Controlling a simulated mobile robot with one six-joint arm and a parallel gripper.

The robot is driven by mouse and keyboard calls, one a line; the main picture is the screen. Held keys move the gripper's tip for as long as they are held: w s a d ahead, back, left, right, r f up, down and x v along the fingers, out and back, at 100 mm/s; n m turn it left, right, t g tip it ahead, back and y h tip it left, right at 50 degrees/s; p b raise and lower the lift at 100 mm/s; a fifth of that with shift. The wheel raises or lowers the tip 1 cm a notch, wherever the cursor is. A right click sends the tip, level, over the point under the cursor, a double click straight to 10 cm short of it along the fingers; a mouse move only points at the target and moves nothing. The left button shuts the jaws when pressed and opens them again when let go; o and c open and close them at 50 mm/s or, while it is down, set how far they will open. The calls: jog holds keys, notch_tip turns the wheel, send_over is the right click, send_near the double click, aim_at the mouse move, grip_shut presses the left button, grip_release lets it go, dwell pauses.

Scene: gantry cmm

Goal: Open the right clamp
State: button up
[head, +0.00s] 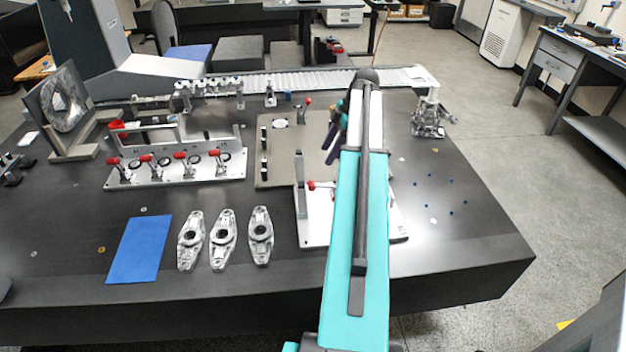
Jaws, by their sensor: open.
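A light metal fixture plate (312,235) lies at the front right of the dark table, partly hidden behind my teal arm. It carries an upright block and a clamp with a red handle tip (312,185). The rest of this clamp is hidden by my arm, so I cannot tell whether it is open. Another red-tipped clamp (308,103) stands at the back edge of a tan plate (275,165). My gripper (332,150) shows as dark fingers just left of my arm, over the right side of the tan plate. It is open, with nothing visible between the fingers.
A fixture with several red-handled clamps (180,180) stands at the left. Several metal brackets (222,240) lie beside a blue mat (138,250) in front. A metal part (430,118) stands at the back right. The table's right front (465,245) is mostly clear.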

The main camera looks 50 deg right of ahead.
aim_at(312, 183)
jog(key=shift+p+x, duration=1.6)
jog(key=shift+x, duration=5.1)
jog(key=shift+d, duration=0.1)
grip_shut()
